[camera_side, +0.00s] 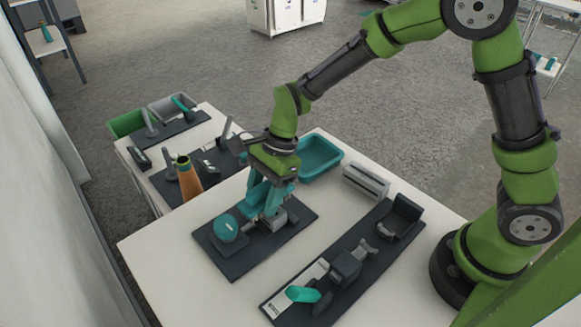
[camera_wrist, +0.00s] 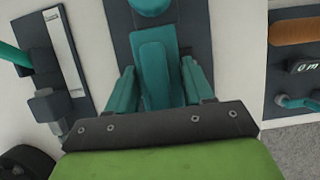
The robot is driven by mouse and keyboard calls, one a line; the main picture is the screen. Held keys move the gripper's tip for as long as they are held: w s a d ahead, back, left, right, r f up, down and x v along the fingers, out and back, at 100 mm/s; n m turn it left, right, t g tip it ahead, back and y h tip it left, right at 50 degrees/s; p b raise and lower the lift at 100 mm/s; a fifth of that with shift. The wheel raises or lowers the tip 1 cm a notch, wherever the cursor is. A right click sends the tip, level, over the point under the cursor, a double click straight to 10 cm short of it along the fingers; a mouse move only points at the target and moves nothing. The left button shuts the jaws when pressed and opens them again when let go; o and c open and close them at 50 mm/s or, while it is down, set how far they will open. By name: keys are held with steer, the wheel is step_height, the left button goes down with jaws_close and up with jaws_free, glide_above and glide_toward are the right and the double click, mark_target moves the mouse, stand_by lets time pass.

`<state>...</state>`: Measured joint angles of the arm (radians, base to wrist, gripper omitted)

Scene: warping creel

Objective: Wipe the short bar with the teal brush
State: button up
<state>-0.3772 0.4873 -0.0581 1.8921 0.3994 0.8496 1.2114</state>
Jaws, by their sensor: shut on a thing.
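My gripper (camera_side: 266,208) is low over a dark mat (camera_side: 235,262) on the white table, its fingers pointing down. In the wrist view its two teal fingers (camera_wrist: 158,88) stand either side of a long flat teal piece (camera_wrist: 154,62), which looks like the teal brush; the gripper is shut on it. Its lower end is hidden. A round teal piece (camera_side: 226,228) sits on the same mat, left of the fingers. A grey block (camera_side: 292,211) shows beside the fingertips. I cannot tell which part is the short bar.
A second dark mat (camera_side: 376,262) to the right carries a pale strip (camera_side: 313,272), a teal piece (camera_side: 302,294), a dark block (camera_side: 345,266) and a dark holder (camera_side: 402,214). A teal tray (camera_side: 320,158) and a white slotted box (camera_side: 366,181) stand behind. An orange cone (camera_side: 189,180) stands left.

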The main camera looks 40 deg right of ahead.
steer(key=shift+w, duration=2)
steer(key=shift+s, duration=3.55)
step_height(320, 180, up, 8)
steer(key=shift+r, duration=0.15)
